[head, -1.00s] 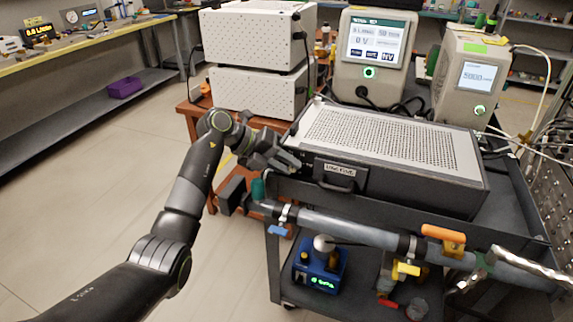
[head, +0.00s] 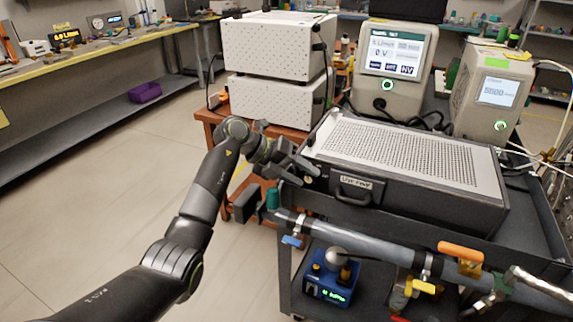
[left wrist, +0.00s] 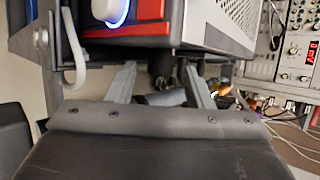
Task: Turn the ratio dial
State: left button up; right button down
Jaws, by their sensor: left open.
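A long dark box with a perforated light top (head: 410,150) lies on the cart. A handle and a small label are on its front. My left gripper (head: 298,170) is open at the left end of this front. In the left wrist view, the two fingers of my left gripper (left wrist: 163,88) stand apart with a dark round knob (left wrist: 163,68) in the gap between them. The knob projects from the box's edge. I cannot tell whether the fingers touch it, and no ratio marking is readable. My right gripper is not in view.
A grey pipe (head: 360,238) with an orange-handled valve (head: 460,251) runs along the cart front below the box. A blue device (head: 330,285) sits on the lower shelf. Two screen units (head: 392,60) (head: 492,95) stand behind. Open floor lies left.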

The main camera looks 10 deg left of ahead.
pick_arm(q)
jog(key=v, duration=1.7)
jog(key=shift+b, duration=0.45)
jog(key=shift+a+r, duration=0.1)
